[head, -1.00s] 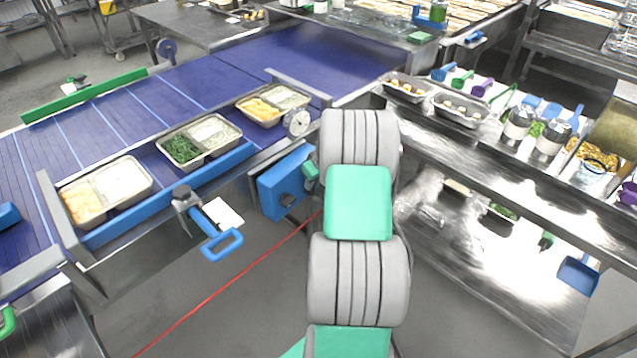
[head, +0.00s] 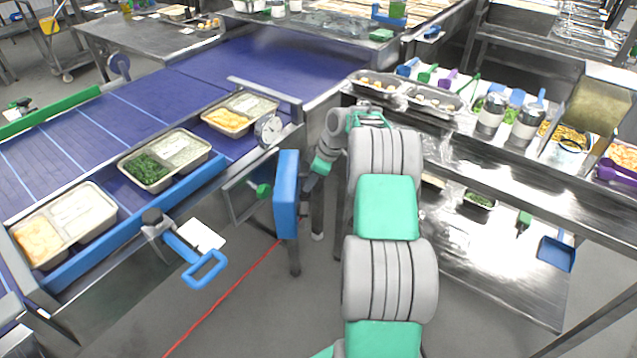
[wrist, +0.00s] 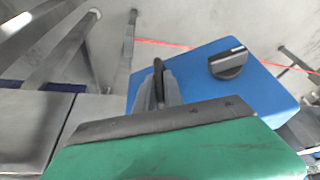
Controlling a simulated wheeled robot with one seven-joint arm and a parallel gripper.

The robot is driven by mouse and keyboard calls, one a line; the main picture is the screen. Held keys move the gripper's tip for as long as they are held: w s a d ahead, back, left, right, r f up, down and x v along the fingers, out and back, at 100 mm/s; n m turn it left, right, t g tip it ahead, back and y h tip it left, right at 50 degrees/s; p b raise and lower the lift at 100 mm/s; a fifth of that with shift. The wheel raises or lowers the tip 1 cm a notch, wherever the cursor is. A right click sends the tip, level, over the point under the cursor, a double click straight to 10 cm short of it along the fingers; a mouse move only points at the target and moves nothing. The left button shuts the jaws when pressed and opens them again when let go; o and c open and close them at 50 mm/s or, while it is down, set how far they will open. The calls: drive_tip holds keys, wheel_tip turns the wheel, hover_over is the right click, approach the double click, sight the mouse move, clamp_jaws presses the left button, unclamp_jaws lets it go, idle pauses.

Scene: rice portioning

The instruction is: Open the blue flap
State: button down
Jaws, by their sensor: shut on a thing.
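The blue flap (head: 287,193) stands swung out from the side of the conveyor frame and shows nearly edge-on in the head view. A recess with a green knob (head: 263,190) shows to its left. In the wrist view the flap (wrist: 262,92) has a black dial-like knob (wrist: 228,63) on its face. My gripper (wrist: 162,85) is shut at the flap's left edge in that view, where a dark upright piece stands between the grey fingers. In the head view my wrist is right of the flap, and the fingertips are hidden.
A blue-handled lever (head: 205,270) juts from the conveyor front, left of the flap. Several food trays stand on the blue conveyor (head: 90,140). A steel counter (head: 500,170) with containers and scoops is at right. The floor in front is clear except for a red line.

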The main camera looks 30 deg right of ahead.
drive_tip(key=shift+r, duration=0.1)
drive_tip(key=c, duration=1.5)
unclamp_jaws()
drive_tip(key=shift+o, duration=0.2)
drive_tip(key=v, duration=0.7)
drive_tip(key=shift+s+r, duration=0.15)
drive_tip(key=shift+r, duration=0.15)
drive_tip(key=shift+d, duration=0.15)
